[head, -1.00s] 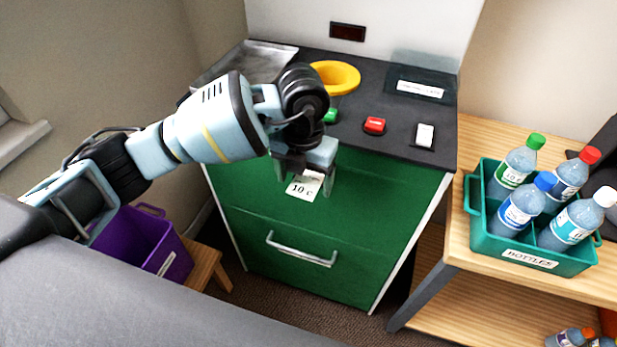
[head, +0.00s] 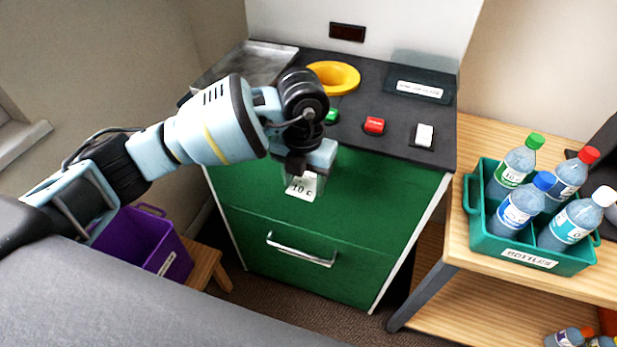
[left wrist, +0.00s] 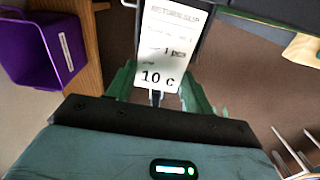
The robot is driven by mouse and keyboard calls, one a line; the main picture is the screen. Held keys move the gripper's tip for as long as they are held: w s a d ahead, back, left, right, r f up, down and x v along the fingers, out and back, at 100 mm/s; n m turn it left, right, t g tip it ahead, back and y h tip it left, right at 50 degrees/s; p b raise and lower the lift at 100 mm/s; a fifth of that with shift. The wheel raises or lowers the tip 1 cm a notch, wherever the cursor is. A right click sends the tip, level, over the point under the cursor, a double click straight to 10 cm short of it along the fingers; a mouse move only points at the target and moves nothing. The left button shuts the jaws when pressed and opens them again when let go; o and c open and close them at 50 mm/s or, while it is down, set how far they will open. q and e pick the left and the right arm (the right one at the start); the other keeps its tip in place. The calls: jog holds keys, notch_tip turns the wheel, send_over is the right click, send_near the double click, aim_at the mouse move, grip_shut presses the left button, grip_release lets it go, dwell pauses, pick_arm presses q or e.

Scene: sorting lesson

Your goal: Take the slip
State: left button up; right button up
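The slip (head: 301,187) is a white paper marked "10 c" at the front of the green machine (head: 380,205), below its dark top. In the left wrist view the slip (left wrist: 168,45) is face-on, with its lower end towards my gripper. My left gripper (head: 305,187) is at the slip, in front of the machine. In the left wrist view its two greenish fingers (left wrist: 158,88) stand apart, one on each side of the slip's lower end. I cannot see them pressing on it. My right gripper is not in view.
The machine top has a yellow ring (head: 333,76), a red button (head: 374,125), a green button (head: 331,116) and a white switch (head: 424,134). A teal bottle crate (head: 478,224) stands on the wooden table (head: 470,270) at right. A purple bin (head: 178,262) stands at left.

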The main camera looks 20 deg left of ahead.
aim_at(305, 187)
pick_arm(q)
jog(key=shift+r, duration=0.15)
jog(key=shift+c, duration=0.3)
jog(key=shift+r, duration=0.3)
notch_tip(305, 187, up, 4)
jog(key=shift+f, duration=0.25)
jog(key=s+d+r, duration=0.1)
jog(key=s+d, duration=0.8)
jog(key=s, duration=0.4)
jog(key=shift+d, duration=0.2)
